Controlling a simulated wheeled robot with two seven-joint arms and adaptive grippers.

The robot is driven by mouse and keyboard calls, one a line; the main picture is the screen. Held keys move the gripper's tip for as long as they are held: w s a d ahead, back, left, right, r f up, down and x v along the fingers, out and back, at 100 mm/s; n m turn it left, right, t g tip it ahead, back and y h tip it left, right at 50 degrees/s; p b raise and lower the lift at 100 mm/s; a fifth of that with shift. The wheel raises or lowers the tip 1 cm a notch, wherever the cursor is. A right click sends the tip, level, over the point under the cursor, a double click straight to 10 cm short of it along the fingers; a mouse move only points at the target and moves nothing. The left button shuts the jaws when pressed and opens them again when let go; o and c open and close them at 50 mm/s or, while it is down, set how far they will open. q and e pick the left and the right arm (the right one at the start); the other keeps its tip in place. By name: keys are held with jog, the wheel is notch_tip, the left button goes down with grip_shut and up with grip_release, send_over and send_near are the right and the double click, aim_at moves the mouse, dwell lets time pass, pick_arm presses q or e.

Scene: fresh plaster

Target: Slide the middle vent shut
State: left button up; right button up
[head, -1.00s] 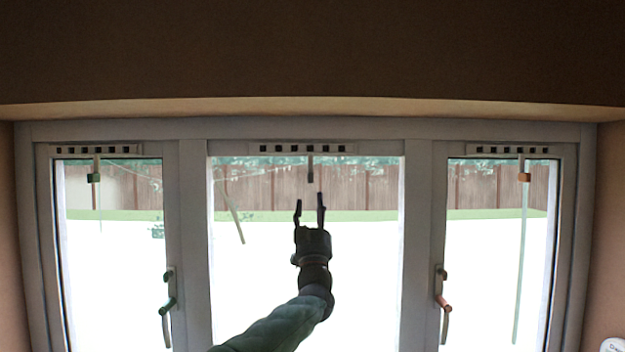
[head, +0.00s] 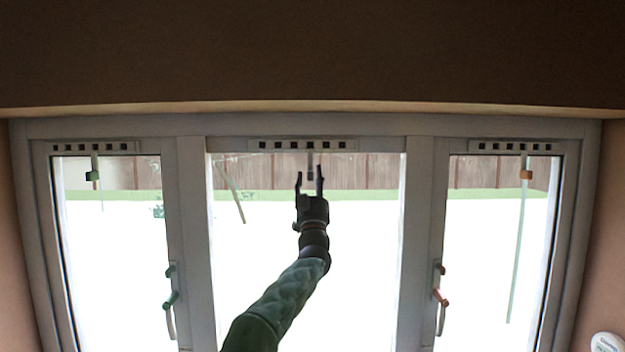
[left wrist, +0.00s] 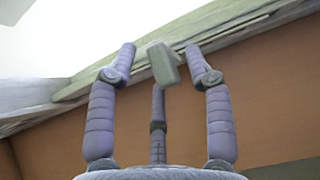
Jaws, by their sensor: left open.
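The middle vent (head: 302,145) is a pale strip with a row of dark square slots at the top of the centre window. A short grey tab (head: 310,164) hangs down from it. My left gripper (head: 309,178) is open, just below the vent, with its fingertips up at either side of the tab's lower part. The slots look dark and open. My right gripper is not in view.
Left (head: 93,147) and right (head: 504,147) vents sit over the side windows, each with a hanging tab. Window handles (head: 170,298) and (head: 440,297) are on the side frames. A white round device (head: 607,343) is at the lower right wall.

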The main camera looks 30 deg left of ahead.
pick_arm(q)
jog(key=shift+s, duration=0.1)
jog(key=shift+c, duration=0.3)
grip_shut()
jog(key=shift+s+a+b, duration=0.25)
jog(key=shift+a+b, duration=0.15)
jog(key=shift+a, duration=0.1)
jog(key=shift+s+a+b, duration=0.25)
jog(key=shift+a+b, duration=0.1)
jog(key=shift+a, duration=0.1)
jog(key=shift+c, duration=0.3)
grip_release()
jog(key=shift+a, duration=0.1)
jog(key=shift+o, duration=0.6)
jog(key=shift+s+a, duration=0.15)
jog(key=shift+a, duration=0.05)
jog(key=shift+d+f, duration=0.1)
jog(key=shift+d, duration=0.05)
